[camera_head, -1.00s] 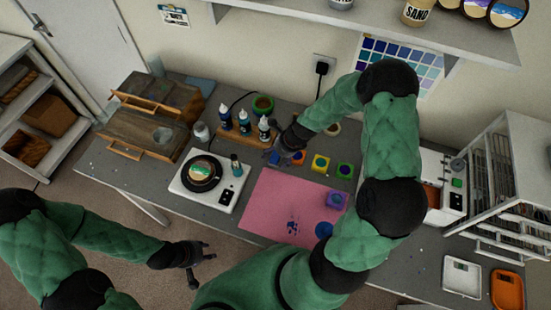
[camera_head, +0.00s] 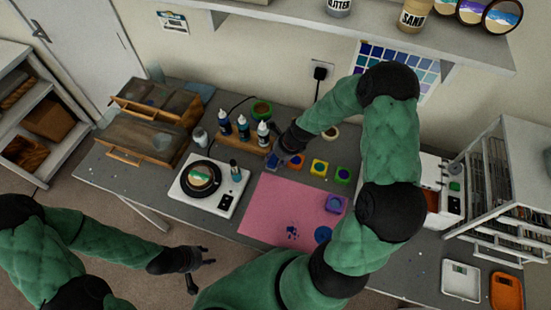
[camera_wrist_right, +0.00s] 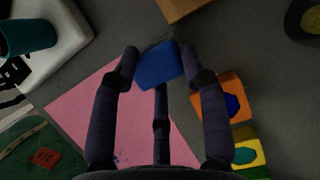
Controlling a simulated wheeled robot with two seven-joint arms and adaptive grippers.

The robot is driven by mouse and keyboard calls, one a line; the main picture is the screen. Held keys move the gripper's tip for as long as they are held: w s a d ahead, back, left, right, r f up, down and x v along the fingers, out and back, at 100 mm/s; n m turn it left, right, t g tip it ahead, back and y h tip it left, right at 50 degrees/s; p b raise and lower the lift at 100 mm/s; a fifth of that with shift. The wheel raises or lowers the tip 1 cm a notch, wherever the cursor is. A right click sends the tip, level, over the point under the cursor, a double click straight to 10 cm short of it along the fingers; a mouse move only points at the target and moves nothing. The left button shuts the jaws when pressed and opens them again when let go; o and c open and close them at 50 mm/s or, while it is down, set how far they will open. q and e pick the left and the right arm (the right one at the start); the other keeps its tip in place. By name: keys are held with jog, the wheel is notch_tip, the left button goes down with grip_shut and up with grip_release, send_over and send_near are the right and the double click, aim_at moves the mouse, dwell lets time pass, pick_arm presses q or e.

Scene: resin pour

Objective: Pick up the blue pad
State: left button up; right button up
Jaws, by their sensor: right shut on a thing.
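The blue pad (camera_wrist_right: 160,64) is a small blue block between the fingers of my right gripper (camera_wrist_right: 159,58) in the right wrist view, slightly tilted. In the head view the blue pad (camera_head: 272,160) is a small, partly hidden patch under my right gripper (camera_head: 276,154), at the left end of the row of coloured pads. My right gripper is shut on it; whether the pad is clear of the table I cannot tell. My left gripper (camera_head: 203,266) is open and empty, in front of the table's near edge.
Close by stand an orange pad (camera_head: 296,162), a yellow pad (camera_head: 319,167) and a green pad (camera_head: 343,174). A purple pad (camera_head: 336,204) sits on the pink mat (camera_head: 270,208). Dropper bottles (camera_head: 243,128) stand behind the gripper.

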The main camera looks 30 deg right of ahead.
jog(key=s+a+r+p, duration=0.2)
jog(key=s+r, duration=0.3)
jog(key=s, duration=0.1)
jog(key=s+a+r+p, duration=0.1)
jog(key=s+a+r, duration=0.2)
jog(key=s+r, duration=0.3)
jog(key=shift+s+a+r+p, duration=0.3)
jog(key=shift+s+p, duration=0.1)
jog(key=o, duration=0.6)
jog(key=c, duration=0.5)
